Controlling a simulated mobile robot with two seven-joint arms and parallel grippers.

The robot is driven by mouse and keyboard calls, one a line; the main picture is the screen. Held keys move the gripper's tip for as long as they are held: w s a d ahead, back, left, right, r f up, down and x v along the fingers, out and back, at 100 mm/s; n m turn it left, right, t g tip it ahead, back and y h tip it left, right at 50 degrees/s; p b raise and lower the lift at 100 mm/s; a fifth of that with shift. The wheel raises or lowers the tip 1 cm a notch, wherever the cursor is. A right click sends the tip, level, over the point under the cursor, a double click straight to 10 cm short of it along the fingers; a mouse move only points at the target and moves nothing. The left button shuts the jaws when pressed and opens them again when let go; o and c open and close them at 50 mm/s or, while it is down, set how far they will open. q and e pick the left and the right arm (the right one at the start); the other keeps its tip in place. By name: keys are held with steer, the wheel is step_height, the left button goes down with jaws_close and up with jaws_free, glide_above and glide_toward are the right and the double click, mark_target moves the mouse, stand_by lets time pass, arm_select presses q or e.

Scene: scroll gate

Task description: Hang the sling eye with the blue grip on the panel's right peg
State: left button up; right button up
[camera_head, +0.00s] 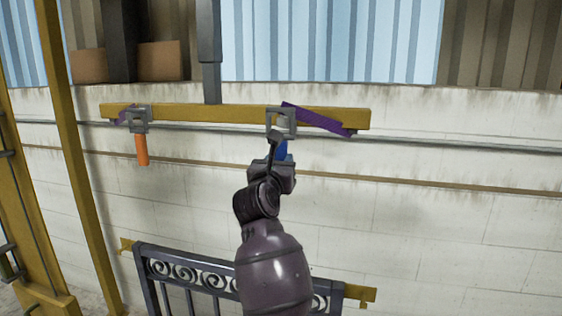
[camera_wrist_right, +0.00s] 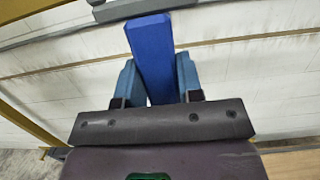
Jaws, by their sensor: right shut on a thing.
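My right gripper (camera_head: 280,166) is shut on the blue grip (camera_head: 281,149) below a grey square sling eye (camera_head: 272,122). The wrist view shows the blue grip (camera_wrist_right: 152,50) between the two fingers (camera_wrist_right: 156,82). The eye appears in front of a yellow beam (camera_head: 205,114), with a purple strap (camera_head: 318,121) running right from it. A second grey eye (camera_head: 138,113) with an orange grip (camera_head: 142,150) hangs at the beam's left. The dark scroll panel (camera_head: 190,272) stands well below, with its yellow right peg (camera_head: 361,293) at the right end. My arm hides part of the panel. My left gripper is out of view.
A yellow left peg (camera_head: 126,245) juts from the panel's other end. A grey post (camera_head: 209,60) meets the beam from above. A yellow upright (camera_head: 78,150) stands at the left. A pale block wall (camera_head: 450,220) lies behind; the space right of my arm looks clear.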

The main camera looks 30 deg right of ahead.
steer(key=shift+r+v, duration=0.15)
steer(key=shift+v, duration=0.7)
steer(key=shift+r+v, duration=0.15)
steer(key=shift+v, duration=0.7)
steer(key=shift+a, duration=0.1)
steer(key=v, duration=0.4)
steer(key=shift+s+a+r, duration=0.3)
steer(key=shift+a+r, duration=0.05)
steer(key=shift+f, duration=0.1)
